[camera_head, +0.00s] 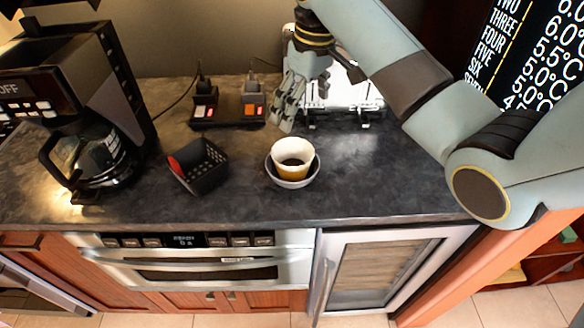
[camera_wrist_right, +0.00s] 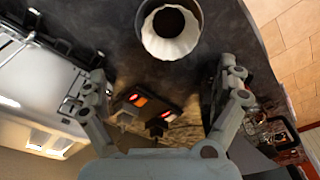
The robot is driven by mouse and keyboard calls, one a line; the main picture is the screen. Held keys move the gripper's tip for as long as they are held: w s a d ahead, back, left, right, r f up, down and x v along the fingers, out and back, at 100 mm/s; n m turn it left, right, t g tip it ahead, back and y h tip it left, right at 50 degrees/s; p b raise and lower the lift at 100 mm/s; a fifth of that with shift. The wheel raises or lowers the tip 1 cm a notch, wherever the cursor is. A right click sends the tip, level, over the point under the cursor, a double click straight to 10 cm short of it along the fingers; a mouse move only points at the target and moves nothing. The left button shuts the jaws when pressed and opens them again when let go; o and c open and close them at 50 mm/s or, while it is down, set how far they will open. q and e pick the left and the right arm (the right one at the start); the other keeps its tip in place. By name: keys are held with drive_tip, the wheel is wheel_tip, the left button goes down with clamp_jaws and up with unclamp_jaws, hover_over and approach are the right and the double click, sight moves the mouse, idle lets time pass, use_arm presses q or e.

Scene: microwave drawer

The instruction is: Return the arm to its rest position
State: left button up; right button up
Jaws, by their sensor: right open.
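My right arm (camera_head: 405,80) comes in from the right and reaches over the back of the dark counter (camera_head: 400,185). My right gripper (camera_head: 287,112) is above the counter, behind a white-and-yellow cup (camera_head: 293,157). Its fingers are apart with nothing between them. In the right wrist view the two fingers of the gripper (camera_wrist_right: 166,75) are spread wide, with the cup (camera_wrist_right: 172,40) beyond the fingertips, apart from them. The cup stands in a small grey bowl (camera_head: 290,183) and has a dark inside. My left gripper is not in view.
A coffee maker (camera_head: 110,80) with a glass pot stands at left. A black basket (camera_head: 200,168) and power sockets (camera_head: 228,118) with red switches are near the middle. A bright metal appliance (camera_head: 350,97) is behind the gripper. The microwave drawer (camera_head: 200,265) below looks shut.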

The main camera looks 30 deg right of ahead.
drive_tip(key=r, duration=0.4)
drive_tip(key=shift+s+d, duration=0.1)
drive_tip(key=shift+s, duration=0.15)
drive_tip(key=s+a+f+m+t+h, duration=0.1)
drive_tip(key=s+a+f, duration=0.1)
drive_tip(key=s, duration=1)
drive_tip(key=s+a+f+m+t, duration=0.1)
drive_tip(key=s+a+f, duration=0.15)
drive_tip(key=s, duration=1.05)
drive_tip(key=s+d+f+g+b, duration=0.15)
drive_tip(key=f+b, duration=0.55)
drive_tip(key=f, duration=1.4)
drive_tip(key=s+d+f+b, duration=0.15)
drive_tip(key=f+b, duration=0.55)
drive_tip(key=f, duration=1.5)
drive_tip(key=s+f+b, duration=0.5)
drive_tip(key=s+f, duration=0.3)
drive_tip(key=f, duration=0.4)
drive_tip(key=s+d+f+b, duration=0.1)
drive_tip(key=s+f+b, duration=0.4)
drive_tip(key=s+f, duration=0.4)
wheel_tip(320, 180, down, 3)
drive_tip(key=shift+s+d+m+g, duration=0.2)
drive_tip(key=shift+s+m+g, duration=0.1)
drive_tip(key=shift+g, duration=0.15)
